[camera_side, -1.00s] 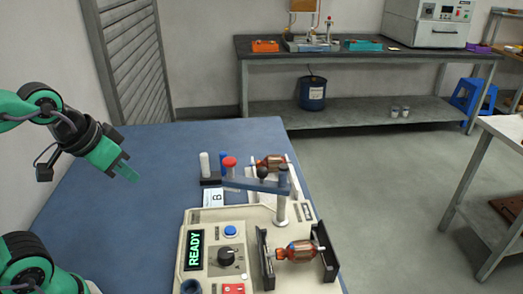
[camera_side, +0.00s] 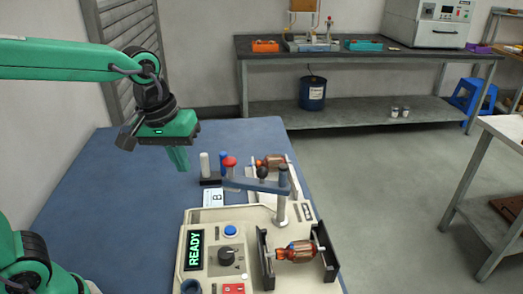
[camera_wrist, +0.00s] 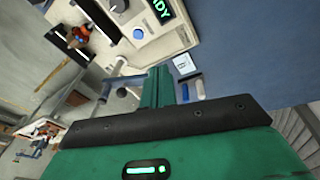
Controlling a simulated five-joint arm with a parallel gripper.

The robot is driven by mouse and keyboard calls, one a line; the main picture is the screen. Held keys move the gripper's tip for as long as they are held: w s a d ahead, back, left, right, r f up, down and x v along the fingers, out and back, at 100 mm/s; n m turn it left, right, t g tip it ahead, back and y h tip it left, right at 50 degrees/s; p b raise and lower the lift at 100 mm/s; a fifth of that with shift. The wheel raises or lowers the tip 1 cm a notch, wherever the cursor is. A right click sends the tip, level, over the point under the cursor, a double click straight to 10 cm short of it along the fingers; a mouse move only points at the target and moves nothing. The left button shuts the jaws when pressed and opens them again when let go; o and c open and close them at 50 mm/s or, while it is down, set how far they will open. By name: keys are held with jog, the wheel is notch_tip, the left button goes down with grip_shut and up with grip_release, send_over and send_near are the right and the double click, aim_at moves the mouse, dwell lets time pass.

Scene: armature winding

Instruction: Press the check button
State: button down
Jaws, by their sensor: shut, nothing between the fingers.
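A blue round button (camera_side: 230,231) sits on the cream machine panel (camera_side: 210,216), beside a display (camera_side: 194,250) lit with green "READY". No label on the button is readable. In the wrist view the button (camera_wrist: 139,33) is near the top centre, beyond my fingertips. My gripper (camera_side: 181,168) is shut and empty, pointing down above the blue table, behind and left of the panel in the side view. It is apart from the button. Its closed fingers (camera_wrist: 158,72) also show in the wrist view.
A black knob (camera_side: 228,257) and a red switch (camera_side: 233,288) are near the button. A copper-wound armature (camera_side: 295,250) lies between black supports. A grey arm on a post (camera_side: 281,205), a red-topped peg (camera_side: 230,162) and a white peg (camera_side: 204,164) stand behind the panel. The table's left is clear.

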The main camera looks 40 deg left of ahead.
aim_at(230, 229)
jog(key=w+d+f+n+g, duration=0.2)
jog(key=w+d+f+n, duration=0.1)
jog(key=w+d, duration=0.3)
jog(key=shift+f+n, duration=0.3)
jog(key=shift+n, duration=0.1)
notch_tip(230, 229, down, 14)
jog(key=shift+f, duration=0.1)
dwell(1.0)
jog(key=shift+s+f, duration=0.15)
jog(key=shift+f, duration=0.8)
jog(key=shift+r, duration=0.2)
notch_tip(230, 229, up, 14)
jog(key=shift+w+d+r, duration=0.15)
jog(key=shift+w+r, duration=0.1)
